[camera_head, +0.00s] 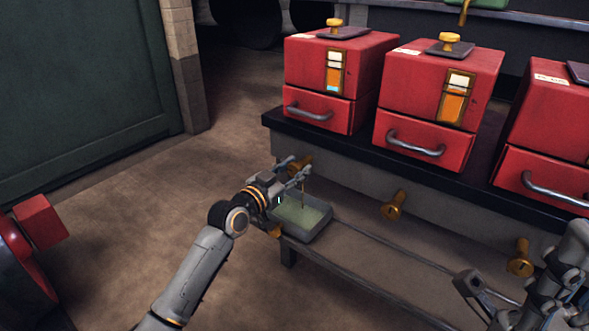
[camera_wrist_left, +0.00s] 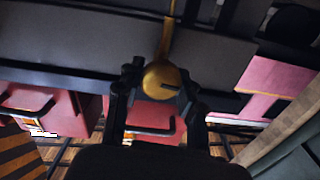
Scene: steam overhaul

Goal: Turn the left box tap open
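The left box tap (camera_head: 303,162) is a brass fitting on the grey front below the left red box (camera_head: 318,77). My left gripper (camera_head: 294,168) is at this tap and partly covers it. In the left wrist view the tap's round brass end (camera_wrist_left: 159,80) sits between the two spread fingers (camera_wrist_left: 158,88). Whether a finger touches it cannot be told. A thin brass-coloured line hangs below the tap towards a grey tray (camera_head: 325,226) with a greenish inside. My right gripper (camera_head: 490,290) is at the lower right, partly cut off; its opening is unclear.
Two more red boxes, the middle one (camera_head: 440,97) and the right one (camera_head: 550,130), stand on the dark shelf. A middle tap (camera_head: 394,205) and a right tap (camera_head: 520,258) stick out below them. A low ledge (camera_head: 375,268) runs underneath. The floor at left is mostly clear.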

